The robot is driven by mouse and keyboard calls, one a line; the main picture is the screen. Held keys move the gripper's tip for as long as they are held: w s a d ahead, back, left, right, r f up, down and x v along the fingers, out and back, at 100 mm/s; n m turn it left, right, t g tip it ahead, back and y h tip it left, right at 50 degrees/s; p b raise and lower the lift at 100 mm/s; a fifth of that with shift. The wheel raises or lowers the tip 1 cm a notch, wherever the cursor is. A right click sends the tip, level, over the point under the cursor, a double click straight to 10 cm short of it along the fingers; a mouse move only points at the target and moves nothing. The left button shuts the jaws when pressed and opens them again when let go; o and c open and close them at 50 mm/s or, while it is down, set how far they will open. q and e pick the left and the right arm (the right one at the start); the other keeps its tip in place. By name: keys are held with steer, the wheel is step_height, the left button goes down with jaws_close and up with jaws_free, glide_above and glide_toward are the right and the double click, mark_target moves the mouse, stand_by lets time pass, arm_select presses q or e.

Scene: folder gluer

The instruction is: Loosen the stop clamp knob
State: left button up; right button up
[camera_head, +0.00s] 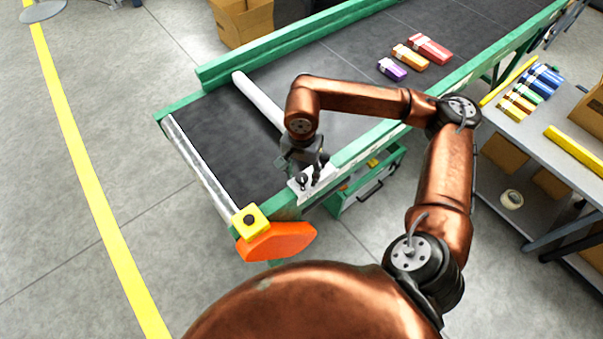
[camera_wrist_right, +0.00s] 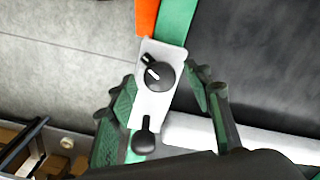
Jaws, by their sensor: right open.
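A white plate (camera_wrist_right: 150,105) on the conveyor's green side rail carries two black knobs. One is a round dial knob (camera_wrist_right: 157,74) with a white pointer line. The other is a smaller black knob (camera_wrist_right: 145,136), close to the end of the white stop bar (camera_head: 258,101). No label shows which is the stop clamp knob. My right gripper (camera_wrist_right: 160,88) is open, with its green-padded fingers on either side of the plate and the dial knob between them; contact is not visible. In the head view the gripper partly covers the plate (camera_head: 304,188). My left gripper is out of view.
The dark conveyor belt (camera_head: 235,140) carries purple, orange and red boxes farther up. An orange part (camera_head: 278,241) and a yellow block (camera_head: 250,220) stand at the near belt corner. A grey side table (camera_head: 560,135) with small boxes is at right.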

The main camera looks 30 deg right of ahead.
mark_target(302, 177)
steer(key=shift+r, duration=0.1)
step_height(302, 177, up, 12)
stand_by(0.5)
stand_by(0.4)
